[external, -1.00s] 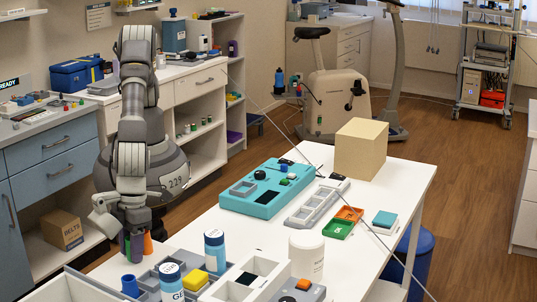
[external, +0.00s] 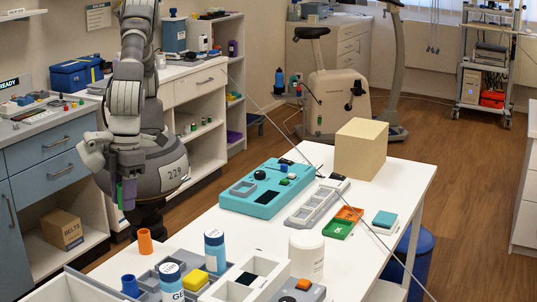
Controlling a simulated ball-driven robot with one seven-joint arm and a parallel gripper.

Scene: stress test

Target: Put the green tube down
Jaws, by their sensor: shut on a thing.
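My gripper (external: 125,190) hangs at the left, raised above and to the left of the near table's corner. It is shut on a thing. A thin green strip, seemingly the green tube (external: 119,195), shows at the fingers. A purple-grey upright piece (external: 130,193) beside it hides most of it, and I cannot tell whether that piece is a finger or another object. An orange tube (external: 145,241) stands upright below and right of the gripper, apart from it. A blue tube (external: 130,286) stands nearer the camera.
A grey compartment tray (external: 180,258) holds blue-and-white bottles (external: 214,250) and a yellow block (external: 192,280). A white cylinder (external: 306,255), a teal board (external: 262,208) and a tan box (external: 361,150) stand on the white table (external: 385,200). Bare tabletop lies between the tray and the teal board.

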